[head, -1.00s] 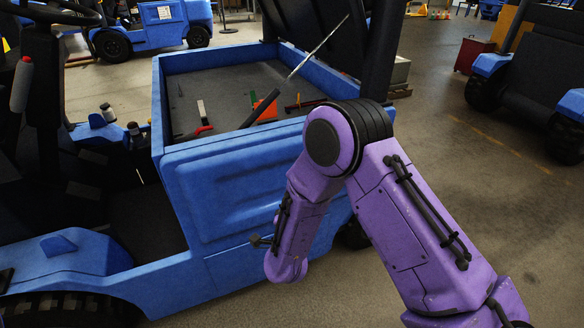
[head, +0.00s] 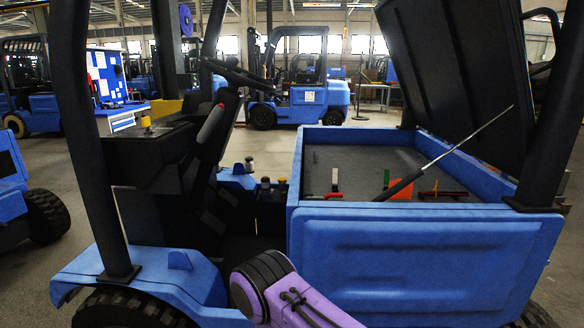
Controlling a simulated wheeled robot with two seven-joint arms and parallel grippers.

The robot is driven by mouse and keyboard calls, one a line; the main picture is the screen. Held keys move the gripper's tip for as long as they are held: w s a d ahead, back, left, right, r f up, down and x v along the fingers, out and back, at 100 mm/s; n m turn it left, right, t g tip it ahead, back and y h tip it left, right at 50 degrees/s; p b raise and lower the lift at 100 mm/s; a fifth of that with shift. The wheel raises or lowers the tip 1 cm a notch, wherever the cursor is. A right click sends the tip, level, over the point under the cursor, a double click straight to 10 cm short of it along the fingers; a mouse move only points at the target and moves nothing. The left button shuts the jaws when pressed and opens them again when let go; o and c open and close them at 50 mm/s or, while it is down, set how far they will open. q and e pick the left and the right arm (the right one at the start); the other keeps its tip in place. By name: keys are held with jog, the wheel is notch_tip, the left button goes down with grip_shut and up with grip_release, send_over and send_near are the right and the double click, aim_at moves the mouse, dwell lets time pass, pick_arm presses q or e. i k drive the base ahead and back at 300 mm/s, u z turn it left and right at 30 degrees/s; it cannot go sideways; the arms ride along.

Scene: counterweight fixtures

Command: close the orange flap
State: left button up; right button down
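A small orange piece (head: 401,188), which may be the orange flap, stands in the open bay of a blue vehicle (head: 420,262). A black rod (head: 399,186) with a thin silver shaft crosses in front of it and hides part of it. I cannot tell whether the piece is hinged, or open or closed. One of my purple arms shows at the bottom middle, below the bay's outer wall. Neither of my grippers is in view.
A green piece (head: 386,179), a white-and-red piece (head: 335,184) and a red-and-yellow piece (head: 437,191) are near the orange piece. A large black lid (head: 455,65) stands raised behind the bay. A black post (head: 553,110) rises at its right. Other blue vehicles stand behind.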

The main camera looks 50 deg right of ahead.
aim_at(406, 193)
jog(key=u, duration=1.4)
jog(key=k, duration=1.75)
jog(key=z, duration=1.35)
